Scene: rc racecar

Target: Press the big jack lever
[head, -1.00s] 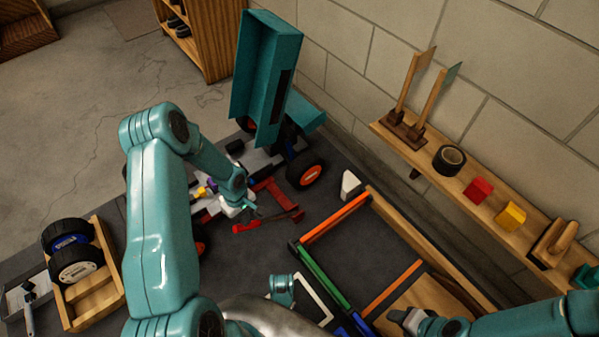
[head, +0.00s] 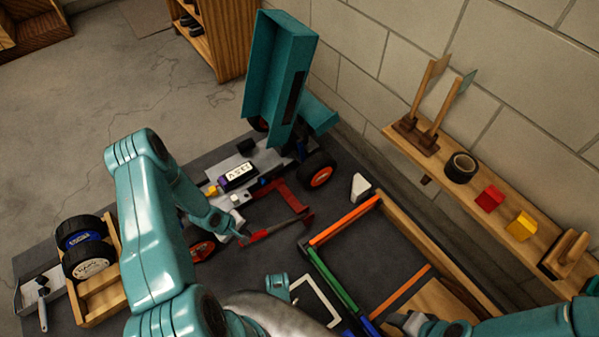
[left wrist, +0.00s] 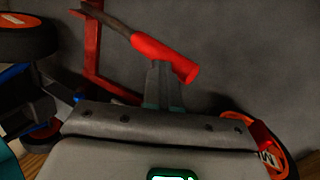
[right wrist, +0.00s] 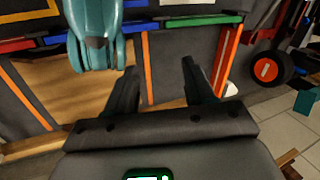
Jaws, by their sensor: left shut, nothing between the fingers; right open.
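The big red jack (head: 290,197) lies on the dark mat beside the racecar. Its lever (head: 272,231) has a dark shaft and a red handle at the near-left end. In the left wrist view the red handle (left wrist: 172,60) lies across the tips of my left gripper (left wrist: 162,70). The fingers are shut and empty, right at the handle; whether they touch it I cannot tell. In the head view my left gripper (head: 241,236) is at that handle end. My right gripper (right wrist: 165,85) is open and empty, over the wooden tray area; its tip (head: 408,320) shows low in the head view.
The racecar (head: 238,177) has its teal body (head: 275,75) tilted up. A wooden tray with wheels (head: 100,307) stands at left. A white wedge-like piece (head: 360,186) lies near orange and green rails (head: 343,219). A shelf (head: 480,182) with tape and blocks runs along the wall.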

